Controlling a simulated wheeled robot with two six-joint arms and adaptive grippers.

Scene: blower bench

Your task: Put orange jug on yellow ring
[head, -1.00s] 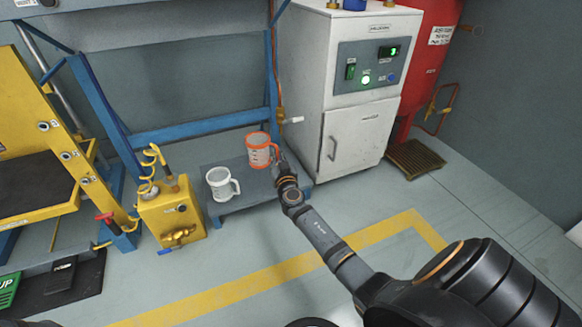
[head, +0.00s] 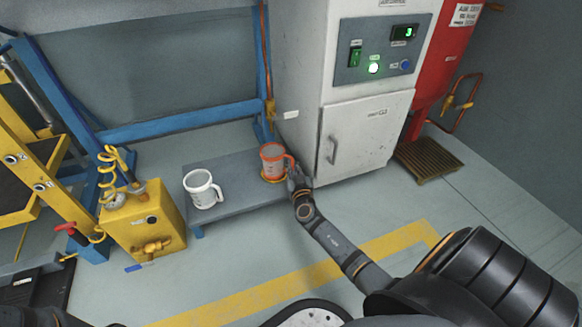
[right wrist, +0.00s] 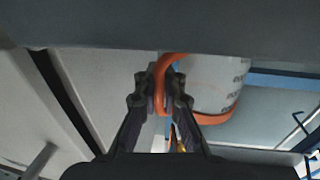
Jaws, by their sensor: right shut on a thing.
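The orange jug (head: 272,161) stands upright at the right end of the low grey-blue bench. The yellow ring (head: 271,180) shows just under the jug's base, mostly hidden by it; I cannot tell whether the jug touches it. My right gripper (head: 294,177) is at the jug's right side, on its handle. In the right wrist view my right gripper (right wrist: 160,92) is shut on the orange handle, and the pale body of the jug (right wrist: 210,88) is to the right. My left gripper is not in view.
A white jug (head: 203,189) stands on the bench (head: 238,193) to the left. A white cabinet (head: 362,135) stands close on the right. A yellow box (head: 145,222) with a coiled hose is left of the bench. Blue frame bars (head: 185,122) run behind. The floor in front is clear.

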